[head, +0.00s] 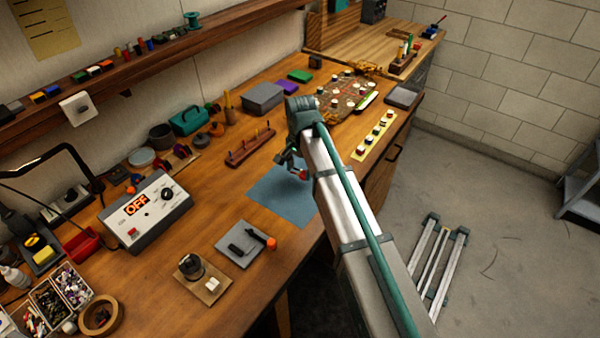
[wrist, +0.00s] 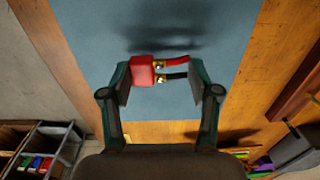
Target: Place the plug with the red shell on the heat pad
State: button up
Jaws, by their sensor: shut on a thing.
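The plug with the red shell (wrist: 142,70) is between the fingers of my gripper (wrist: 160,84) in the wrist view. Gold contacts and short red and black leads extend from its right side. The red shell lies by the left finger and the lead ends by the right finger. In the head view the plug is a small red spot (head: 302,174) at my gripper (head: 297,171), partly hidden by my arm. The flat blue mat (wrist: 215,30), likely the heat pad, lies below, and a dark shadow shows on it. The mat also shows in the head view (head: 272,195).
A wooden rack (head: 250,148) stands just behind the mat. A grey tray (head: 232,247) with dark tools lies to its front left. The control box reading OFF (head: 145,208) is further left. A board with round parts (head: 345,100) lies to the right.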

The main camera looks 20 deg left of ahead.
aim_at(300, 172)
jog(key=shift+f, duration=1.25)
jog(key=shift+f, duration=0.15)
jog(key=o, duration=0.9)
notch_tip(300, 172, up, 12)
jog(key=shift+d+r+b, duration=0.1)
jog(key=shift+r+b, duration=0.1)
jog(key=shift+b, duration=0.95)
